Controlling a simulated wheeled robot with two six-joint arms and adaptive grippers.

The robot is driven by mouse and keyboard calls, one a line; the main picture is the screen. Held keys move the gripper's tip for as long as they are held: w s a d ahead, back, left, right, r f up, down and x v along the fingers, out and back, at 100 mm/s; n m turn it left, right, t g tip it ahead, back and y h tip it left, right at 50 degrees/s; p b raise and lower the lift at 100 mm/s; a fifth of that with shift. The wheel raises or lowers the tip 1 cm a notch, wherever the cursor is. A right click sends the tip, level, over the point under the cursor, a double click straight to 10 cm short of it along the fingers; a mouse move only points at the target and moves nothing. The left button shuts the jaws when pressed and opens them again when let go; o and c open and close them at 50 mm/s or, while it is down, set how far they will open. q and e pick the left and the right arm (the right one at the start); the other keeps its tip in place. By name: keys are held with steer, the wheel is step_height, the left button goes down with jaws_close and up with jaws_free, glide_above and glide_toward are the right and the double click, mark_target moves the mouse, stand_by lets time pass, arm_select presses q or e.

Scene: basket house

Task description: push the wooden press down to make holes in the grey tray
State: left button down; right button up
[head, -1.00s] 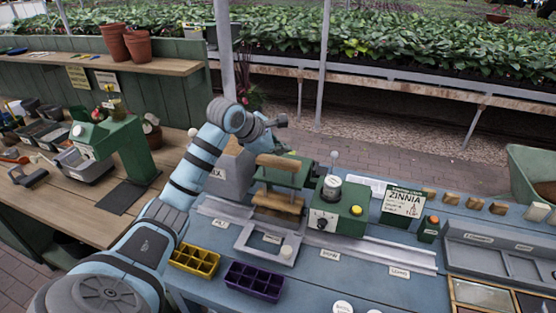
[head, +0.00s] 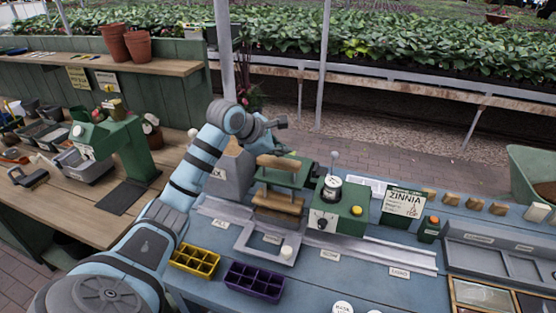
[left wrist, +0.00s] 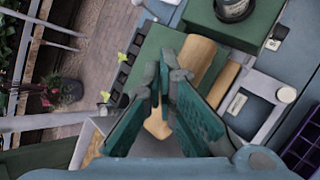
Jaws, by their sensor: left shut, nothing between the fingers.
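The wooden press stands in a green frame on the blue bench, with its wooden handle bar (head: 278,162) on top and a wooden block (head: 279,200) below. In the left wrist view the handle (left wrist: 202,58) runs under my fingers. My left gripper (left wrist: 166,78) is shut and empty over the handle; I cannot tell whether it touches. A grey frame (head: 240,240) with a white knob sits in front of the press. I cannot make out a separate grey tray under the block. My right gripper is out of view.
A green machine (head: 350,218) with a yellow button stands right of the press, and a grey hopper (head: 230,178) stands left. A yellow tray (head: 194,260) and a purple tray (head: 254,282) lie in front. A metal rail (head: 380,252) runs right.

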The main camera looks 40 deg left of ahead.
mark_target(281, 161)
arm_select(q)
steer(key=shift+f, duration=0.3)
steer(key=shift+f+b, duration=1.35)
steer(key=shift+f, duration=0.5)
stand_by(1.4)
steer(key=shift+r, duration=0.1)
steer(key=shift+r+p, duration=2)
steer(key=shift+r, duration=0.2)
step_height(281, 161, up, 5)
steer(key=p, duration=0.4)
steer(key=shift+r, duration=0.1)
